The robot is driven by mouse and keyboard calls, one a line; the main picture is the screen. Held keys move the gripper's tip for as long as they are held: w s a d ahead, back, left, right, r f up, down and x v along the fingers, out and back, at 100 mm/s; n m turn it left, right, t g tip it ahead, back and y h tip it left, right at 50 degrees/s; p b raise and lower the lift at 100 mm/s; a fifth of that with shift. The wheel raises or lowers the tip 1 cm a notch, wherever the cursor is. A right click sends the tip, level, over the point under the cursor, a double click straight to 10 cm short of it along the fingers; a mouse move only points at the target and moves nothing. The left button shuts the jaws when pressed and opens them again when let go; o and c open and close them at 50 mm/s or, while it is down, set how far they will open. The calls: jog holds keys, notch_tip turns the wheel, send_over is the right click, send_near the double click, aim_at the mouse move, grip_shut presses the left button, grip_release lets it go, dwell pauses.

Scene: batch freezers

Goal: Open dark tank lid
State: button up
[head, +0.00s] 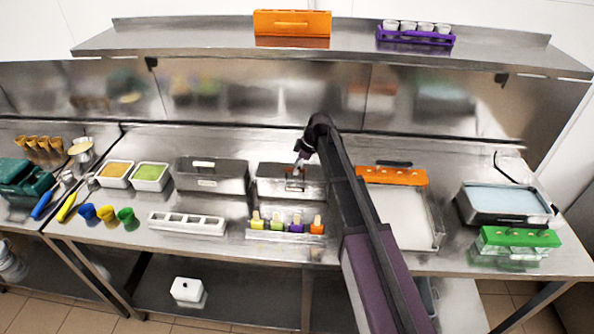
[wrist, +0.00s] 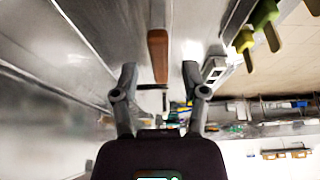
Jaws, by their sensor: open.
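The dark tank (head: 268,188) is a metal box in the middle of the counter, with its metal lid on and looking shut. A brown bar handle (wrist: 157,52) on the lid shows in the wrist view, in line with the gap between my fingers. My gripper (wrist: 159,72) is open and empty, with one finger to each side of the handle's line. In the head view my gripper (head: 297,176) is over the tank and hides part of the lid. I cannot tell whether the fingers touch the lid.
A similar lidded tank (head: 212,178) with a pale handle stands left. A rack of colored popsicles (head: 286,230) and a white mold (head: 187,223) lie in front. The shelf (head: 200,38) runs above the back.

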jog(key=shift+f, duration=0.2)
grip_shut()
jog(key=shift+w+a+r, duration=0.1)
jog(key=shift+a+r, duration=0.1)
jog(key=shift+a, duration=0.05)
dwell(0.3)
